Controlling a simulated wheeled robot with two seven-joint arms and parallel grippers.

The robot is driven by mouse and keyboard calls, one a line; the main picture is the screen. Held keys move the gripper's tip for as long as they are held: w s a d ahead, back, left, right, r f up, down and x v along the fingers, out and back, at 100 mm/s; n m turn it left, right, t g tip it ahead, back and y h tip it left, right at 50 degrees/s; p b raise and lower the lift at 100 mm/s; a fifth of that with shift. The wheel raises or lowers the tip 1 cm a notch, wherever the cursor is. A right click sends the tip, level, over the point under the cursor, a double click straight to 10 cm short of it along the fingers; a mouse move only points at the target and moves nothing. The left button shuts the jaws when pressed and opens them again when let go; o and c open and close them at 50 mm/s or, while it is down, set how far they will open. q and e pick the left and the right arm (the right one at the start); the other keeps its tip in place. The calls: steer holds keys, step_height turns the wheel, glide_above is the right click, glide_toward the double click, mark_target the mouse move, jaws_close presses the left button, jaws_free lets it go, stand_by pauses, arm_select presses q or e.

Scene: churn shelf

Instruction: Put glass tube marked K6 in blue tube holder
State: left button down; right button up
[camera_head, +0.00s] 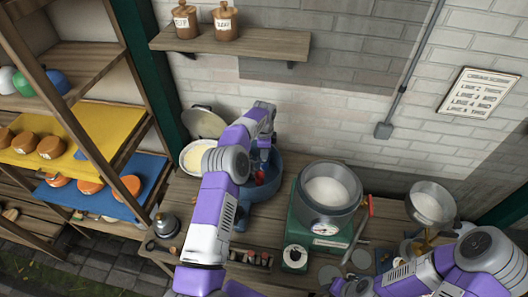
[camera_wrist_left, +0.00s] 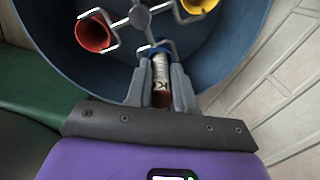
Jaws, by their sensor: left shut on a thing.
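In the left wrist view my left gripper (camera_wrist_left: 161,80) is shut on a glass tube (camera_wrist_left: 160,70) with a white label. A letter K shows on the label; the rest is hard to read. The tube's far end meets the blue tube holder (camera_wrist_left: 152,49); I cannot tell how far it is inside. A red tube holder (camera_wrist_left: 93,33) and a yellow one (camera_wrist_left: 197,5) hang from the same metal hub, inside a round blue tub (camera_wrist_left: 50,20). The tub (camera_head: 268,187) also shows in the head view, where my left arm hides part of it. My right arm is at the lower right; its fingertips are not clear.
A green scale (camera_head: 300,227) with a large metal pot (camera_head: 328,195) stands right of the tub. A cream-filled bowl (camera_head: 196,156) is at its left. A wall shelf (camera_head: 235,42) holds two jars. A metal bowl (camera_head: 430,203) is at the right.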

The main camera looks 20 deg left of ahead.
arm_select(q)
steer(key=shift+s+f+b, duration=0.15)
steer(key=shift+f+b, duration=0.2)
steer(key=shift+f, duration=0.3)
arm_select(e)
steer(key=shift+s+d+f, duration=0.1)
steer(key=shift+s+f, duration=0.15)
steer(key=shift+f, duration=0.55)
arm_select(q)
steer(key=c, duration=0.6)
jaws_free()
steer(key=shift+o, duration=0.2)
steer(key=shift+r, duration=0.15)
steer(key=shift+w+a+r+p, duration=0.1)
steer(key=shift+w+r+p, duration=0.2)
steer(key=shift+r+p, duration=0.6)
steer(key=shift+w+a+r+p, duration=0.1)
steer(key=shift+w+r+p, duration=0.15)
steer(key=shift+r+p, duration=0.55)
steer(key=shift+d+r+p, duration=0.1)
steer(key=shift+r+p, duration=1.25)
steer(key=shift+r, duration=1.3)
arm_select(e)
steer(key=r, duration=0.5)
steer(key=shift+w+a+r, duration=0.25)
steer(key=shift+w+a, duration=0.05)
steer(key=shift+w, duration=0.05)
